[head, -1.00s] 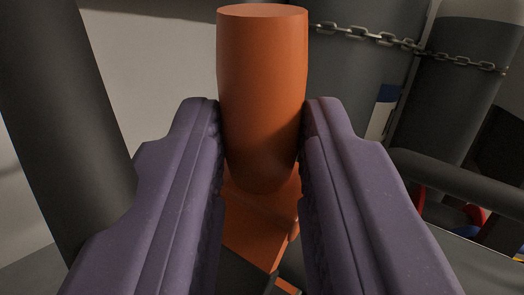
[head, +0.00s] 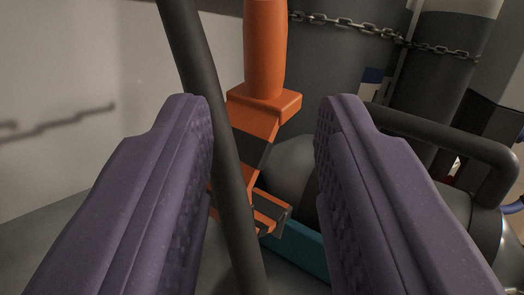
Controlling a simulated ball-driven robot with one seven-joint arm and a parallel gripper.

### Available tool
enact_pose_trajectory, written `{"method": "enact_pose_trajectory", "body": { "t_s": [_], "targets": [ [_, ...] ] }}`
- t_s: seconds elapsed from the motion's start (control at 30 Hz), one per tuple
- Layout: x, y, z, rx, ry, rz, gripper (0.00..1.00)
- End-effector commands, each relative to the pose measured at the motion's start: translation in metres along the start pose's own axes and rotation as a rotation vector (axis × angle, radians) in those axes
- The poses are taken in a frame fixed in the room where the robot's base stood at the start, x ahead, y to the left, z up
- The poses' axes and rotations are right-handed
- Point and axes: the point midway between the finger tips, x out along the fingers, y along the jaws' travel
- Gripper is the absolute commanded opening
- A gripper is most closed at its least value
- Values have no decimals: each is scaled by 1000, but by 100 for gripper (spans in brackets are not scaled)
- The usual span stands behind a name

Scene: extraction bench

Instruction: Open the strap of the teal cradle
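The strap's orange handle (head: 265,50) stands upright, ahead of and between the fingers in the head view, rising from an orange block (head: 264,108). Below it are a dark band and an orange and dark buckle-like part (head: 268,211). The teal cradle (head: 299,253) shows as a short edge low in the middle, with a rounded grey body above it. My gripper (head: 265,105), with purple ridged fingers, is open and empty, apart from the handle. The left finger hides part of the scene, and a dark bar crosses in front of the orange parts.
The dark slanting bar (head: 218,130) runs from the top to the bottom, close by the left finger. A dark bent rail (head: 450,137) is at right. Grey cylinders (head: 437,70) with a chain (head: 345,29) stand behind. A pale wall (head: 75,90) is at left.

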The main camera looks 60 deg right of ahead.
Motion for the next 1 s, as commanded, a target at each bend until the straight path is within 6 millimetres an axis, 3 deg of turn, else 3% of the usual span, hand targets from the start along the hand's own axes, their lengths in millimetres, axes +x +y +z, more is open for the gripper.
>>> {"method": "enact_pose_trajectory", "body": {
  "t_s": [0.13,0.33,1.0],
  "targets": [
    [-35,1,-9,0,0,-4,38],
    [-63,2,-15,0,1,0,38],
    [-70,3,-16,0,0,0,38]
  ]
}}
